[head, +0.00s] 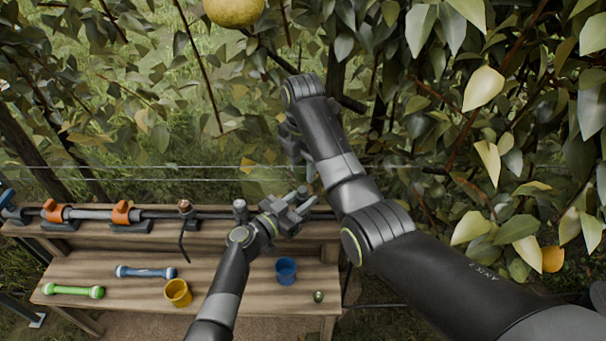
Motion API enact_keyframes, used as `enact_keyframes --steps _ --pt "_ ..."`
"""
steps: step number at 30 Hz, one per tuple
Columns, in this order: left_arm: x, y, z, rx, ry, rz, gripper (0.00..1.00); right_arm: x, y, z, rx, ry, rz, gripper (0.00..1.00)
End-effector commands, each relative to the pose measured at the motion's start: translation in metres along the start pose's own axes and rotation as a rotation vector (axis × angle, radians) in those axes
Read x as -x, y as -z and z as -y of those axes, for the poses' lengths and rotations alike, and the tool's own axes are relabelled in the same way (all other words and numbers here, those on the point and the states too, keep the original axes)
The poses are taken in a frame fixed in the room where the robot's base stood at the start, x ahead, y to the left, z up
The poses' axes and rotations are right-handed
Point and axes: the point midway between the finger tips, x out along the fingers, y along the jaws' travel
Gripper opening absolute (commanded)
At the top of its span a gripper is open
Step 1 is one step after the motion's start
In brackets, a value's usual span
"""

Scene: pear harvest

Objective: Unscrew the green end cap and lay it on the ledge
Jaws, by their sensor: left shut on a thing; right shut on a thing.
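My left gripper (298,205) is at the right part of a long grey pipe (165,213) that lies along the raised back ledge (65,237) of a wooden bench. Its jaws are shut on a grey piece that looks like this pipe. My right gripper (302,165) is above and behind the left one, partly hidden by my own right wrist. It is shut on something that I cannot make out. A small dark green piece (319,296) lies on the bench's lower board at the right; I cannot tell whether it is the end cap.
The lower board (120,292) also carries a green dumbbell-shaped piece (73,291), a blue one (146,272), a yellow cup (178,292) and a blue cup (286,270). Orange clamps (122,213) sit along the pipe. Foliage and a pear (234,10) are behind.

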Motion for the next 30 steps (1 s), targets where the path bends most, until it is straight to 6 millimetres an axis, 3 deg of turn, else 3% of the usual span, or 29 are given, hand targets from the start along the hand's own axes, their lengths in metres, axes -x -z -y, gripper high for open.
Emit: enact_keyframes --steps 5,6,12,23,30 --pt "0.000 -0.001 0.000 0.000 0.001 0.001 0.00 0.002 0.000 0.000 0.000 0.000 -0.001 0.10" --pt "0.000 -0.001 0.000 0.000 0.001 0.001 0.32 0.002 0.000 0.000 0.000 0.000 -0.001 0.10" --pt "0.000 -0.001 0.000 0.000 0.001 0.001 0.56 0.001 0.000 0.000 0.000 0.000 -0.001 0.10" --pt "0.004 -0.001 0.000 -0.001 0.000 0.001 0.56 0.000 0.000 0.000 0.001 0.000 -0.001 0.10" --pt "0.034 -0.003 0.001 -0.003 0.003 0.001 0.56 -0.005 0.000 0.000 0.001 0.000 -0.001 0.10"
